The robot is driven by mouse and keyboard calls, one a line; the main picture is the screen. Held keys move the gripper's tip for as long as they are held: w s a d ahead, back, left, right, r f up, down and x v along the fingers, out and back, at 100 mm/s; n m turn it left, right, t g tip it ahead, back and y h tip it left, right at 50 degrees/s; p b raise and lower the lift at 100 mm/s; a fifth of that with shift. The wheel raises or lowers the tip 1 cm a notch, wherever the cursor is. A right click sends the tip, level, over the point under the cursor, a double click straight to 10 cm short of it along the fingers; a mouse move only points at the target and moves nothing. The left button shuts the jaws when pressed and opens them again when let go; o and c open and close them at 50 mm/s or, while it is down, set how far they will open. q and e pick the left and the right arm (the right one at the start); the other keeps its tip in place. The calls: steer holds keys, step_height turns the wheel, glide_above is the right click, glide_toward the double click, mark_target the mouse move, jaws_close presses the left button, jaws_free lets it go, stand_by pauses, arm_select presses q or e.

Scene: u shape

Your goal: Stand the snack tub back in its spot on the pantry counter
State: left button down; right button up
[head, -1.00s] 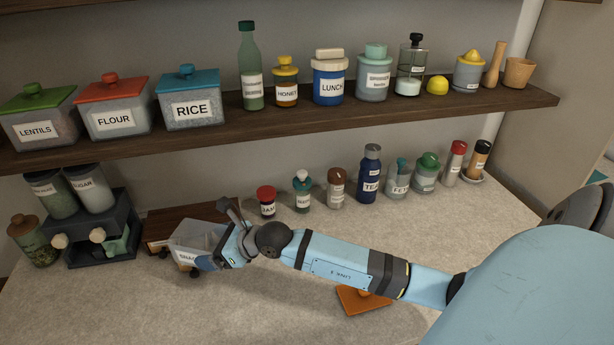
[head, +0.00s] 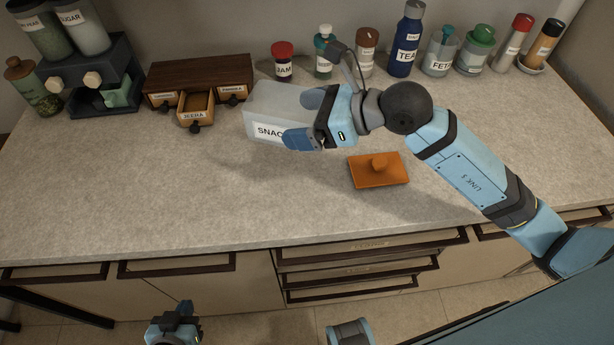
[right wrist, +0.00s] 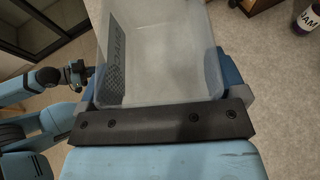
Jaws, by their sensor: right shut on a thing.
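The snack tub (head: 262,100) is a clear, grey box with a white label reading SNAC, the rest covered by my gripper. It stands roughly upright at the right of the small drawer chest, at or just above the counter (head: 150,200); I cannot tell whether it touches. My right gripper (head: 306,120) is shut on it, one finger on each side. In the right wrist view the tub (right wrist: 170,55) is open at the top and looks empty. An orange lid (head: 378,172) with a knob lies on the counter. My left gripper (head: 173,326) hangs low before the cabinets, its jaws unclear.
A wooden drawer chest (head: 200,82) has its middle drawer (head: 196,108) pulled out. A jam jar (head: 283,62), a blue tea bottle (head: 405,42) and several other jars line the back. A dark rack (head: 90,85) stands left. The front left counter is clear.

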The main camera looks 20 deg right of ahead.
mark_target(306, 186)
step_height(306, 186, down, 16)
steer(key=shift+f+b, duration=0.2)
steer(key=shift+b, duration=0.15)
steer(key=shift+f, duration=0.1)
steer(key=shift+f, duration=0.15)
steer(key=o, duration=0.7)
steer(key=shift+r, duration=0.3)
steer(key=b+v, duration=0.1)
steer(key=v, duration=0.9)
steer(key=shift+s+d+f, duration=0.1)
steer(key=shift+s+d, duration=0.05)
steer(key=shift+d, duration=0.1)
steer(key=shift+v, duration=0.8)
